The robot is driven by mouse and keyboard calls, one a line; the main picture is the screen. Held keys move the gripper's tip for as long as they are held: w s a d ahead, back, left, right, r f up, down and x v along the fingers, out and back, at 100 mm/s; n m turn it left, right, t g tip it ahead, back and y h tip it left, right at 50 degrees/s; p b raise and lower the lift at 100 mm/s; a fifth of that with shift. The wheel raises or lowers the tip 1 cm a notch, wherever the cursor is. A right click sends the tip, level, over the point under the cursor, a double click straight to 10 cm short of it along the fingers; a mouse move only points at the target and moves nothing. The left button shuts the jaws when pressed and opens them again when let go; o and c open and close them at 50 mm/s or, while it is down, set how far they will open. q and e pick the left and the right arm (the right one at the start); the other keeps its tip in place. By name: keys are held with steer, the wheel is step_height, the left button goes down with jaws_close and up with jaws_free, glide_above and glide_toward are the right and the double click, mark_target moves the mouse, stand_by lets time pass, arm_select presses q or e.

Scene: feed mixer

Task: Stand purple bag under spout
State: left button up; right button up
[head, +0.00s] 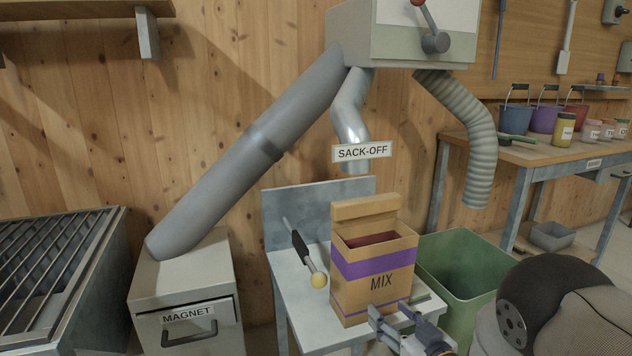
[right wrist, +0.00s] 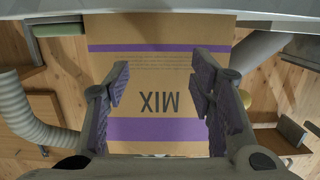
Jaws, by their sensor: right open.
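The purple bag (head: 375,275) is a brown sack with purple bands and the word MIX. It stands upright with its top open on a small grey table (head: 300,290), and reddish-brown contents show inside. The metal spout (head: 351,115) comes down behind the SACK-OFF sign (head: 362,151), above and behind the bag. My right gripper (head: 392,315) is open and empty at the front of the bag's lower part. In the right wrist view its fingers (right wrist: 160,92) are spread before the bag's printed face (right wrist: 160,70). I cannot tell whether they touch it. My left gripper is not in view.
A dark rod with a yellow ball (head: 319,279) is left of the bag. A green bin (head: 465,265) stands to the right. A ribbed hose (head: 480,160) hangs above the bin. A magnet box (head: 185,300) is at left, and a workbench with buckets (head: 545,118) at right.

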mark_target(380, 299)
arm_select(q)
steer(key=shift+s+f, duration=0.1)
arm_select(e)
steer(key=shift+w+a, duration=0.1)
steer(key=shift+w, duration=0.15)
